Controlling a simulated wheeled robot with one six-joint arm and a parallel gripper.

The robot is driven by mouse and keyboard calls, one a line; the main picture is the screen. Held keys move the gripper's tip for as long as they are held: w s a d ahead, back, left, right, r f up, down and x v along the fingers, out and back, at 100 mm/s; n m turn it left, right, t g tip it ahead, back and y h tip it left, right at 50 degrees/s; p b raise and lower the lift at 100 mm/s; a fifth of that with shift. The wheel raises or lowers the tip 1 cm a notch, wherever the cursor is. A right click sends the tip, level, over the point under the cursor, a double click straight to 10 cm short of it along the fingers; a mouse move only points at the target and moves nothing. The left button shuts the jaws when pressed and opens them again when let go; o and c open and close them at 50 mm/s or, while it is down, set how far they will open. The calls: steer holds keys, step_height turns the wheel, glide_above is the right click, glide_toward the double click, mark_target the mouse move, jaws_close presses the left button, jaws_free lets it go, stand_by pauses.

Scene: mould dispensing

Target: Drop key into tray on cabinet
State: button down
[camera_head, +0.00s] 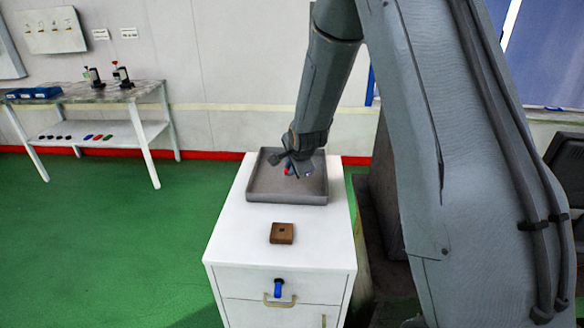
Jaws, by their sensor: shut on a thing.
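My gripper (289,167) is over the grey tray (262,197), which lies on top of the white cabinet (232,230). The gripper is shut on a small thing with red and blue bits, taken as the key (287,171). Most of it is hidden by the fingers, so its shape is unclear. I cannot tell how far above the tray floor it is. The tray looks otherwise empty where it shows.
A brown block with a dark hole (282,233) lies on the cabinet in front of the tray. A blue piece with a dark top (278,288) is on the drawer front, above a handle (279,300). A workbench (110,93) stands at the back left; green floor between is clear.

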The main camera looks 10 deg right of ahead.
steer(key=shift+f+b, duration=0.3)
steer(key=shift+f, duration=0.3)
steer(key=c, duration=1.7)
jaws_free()
steer(key=b+v, duration=0.1)
steer(key=v, duration=0.6)
steer(key=shift+s+r+b, duration=0.25)
steer(key=shift+r+b, duration=0.05)
steer(key=shift+s, duration=0.1)
steer(key=s+f+n+g, duration=0.1)
steer(key=s+n+g, duration=0.1)
steer(key=s+n, duration=0.3)
steer(key=s+f+n+g+b, duration=0.1)
steer(key=s+n, duration=0.4)
steer(key=s, duration=0.8)
steer(key=s+f+n+g+b, duration=0.1)
steer(key=s+n+g, duration=0.2)
steer(key=s, duration=0.6)
steer(key=shift+s+f+n, duration=0.1)
steer(key=shift+f+n, duration=0.1)
steer(key=shift+n, duration=0.5)
steer(key=shift+f+n, duration=0.15)
steer(key=shift+n, duration=0.55)
